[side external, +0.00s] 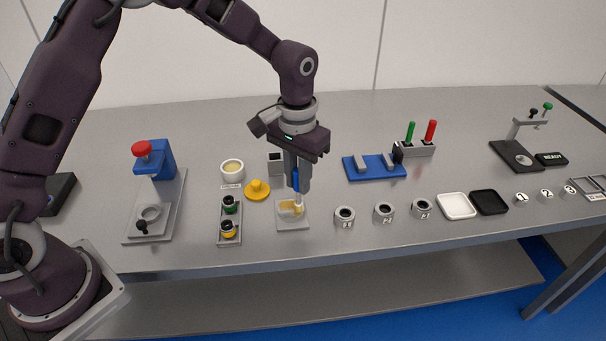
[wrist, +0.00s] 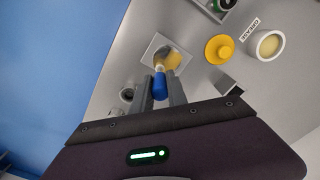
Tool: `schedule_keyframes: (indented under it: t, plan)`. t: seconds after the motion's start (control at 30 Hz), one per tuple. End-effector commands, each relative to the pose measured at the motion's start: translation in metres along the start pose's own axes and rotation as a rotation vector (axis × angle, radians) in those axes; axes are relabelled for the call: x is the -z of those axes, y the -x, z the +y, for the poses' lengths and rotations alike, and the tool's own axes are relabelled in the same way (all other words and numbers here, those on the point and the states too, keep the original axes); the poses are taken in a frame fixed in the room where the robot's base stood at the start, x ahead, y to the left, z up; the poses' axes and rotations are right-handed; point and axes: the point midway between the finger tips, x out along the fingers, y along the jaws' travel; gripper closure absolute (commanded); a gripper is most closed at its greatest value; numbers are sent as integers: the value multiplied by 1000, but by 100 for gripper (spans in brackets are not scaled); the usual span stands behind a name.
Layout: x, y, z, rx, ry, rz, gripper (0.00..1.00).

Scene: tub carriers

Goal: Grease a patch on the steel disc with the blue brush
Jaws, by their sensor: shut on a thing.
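My gripper (side external: 297,187) points down and is shut on the blue brush (side external: 295,180); it also shows in the wrist view (wrist: 162,88). The brush's blue handle (wrist: 159,87) sits between the fingers, with its pale bristle end down at the steel disc (side external: 291,209). The disc lies on a light square plate (side external: 290,227), and its round outline is hard to make out. Yellow grease covers part of it, also seen in the wrist view (wrist: 168,59). Exact bristle contact is hard to tell. The white grease pot (side external: 232,172) stands open with yellow grease inside.
A yellow knobbed lid (side external: 257,190) and a rack with green and yellow-topped pieces (side external: 229,222) stand left of the plate. Several numbered rings (side external: 344,216) sit to the right. A blue holder (side external: 374,168) lies behind them. A red-knobbed press (side external: 153,165) stands far left.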

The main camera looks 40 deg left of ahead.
Motion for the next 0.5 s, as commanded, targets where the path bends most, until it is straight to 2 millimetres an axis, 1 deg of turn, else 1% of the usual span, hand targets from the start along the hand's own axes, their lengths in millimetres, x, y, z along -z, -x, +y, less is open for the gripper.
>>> schedule_keyframes:
  t: [0.5]
  plan:
    - [-34, 0, -34, 1, 1, -3, 100]
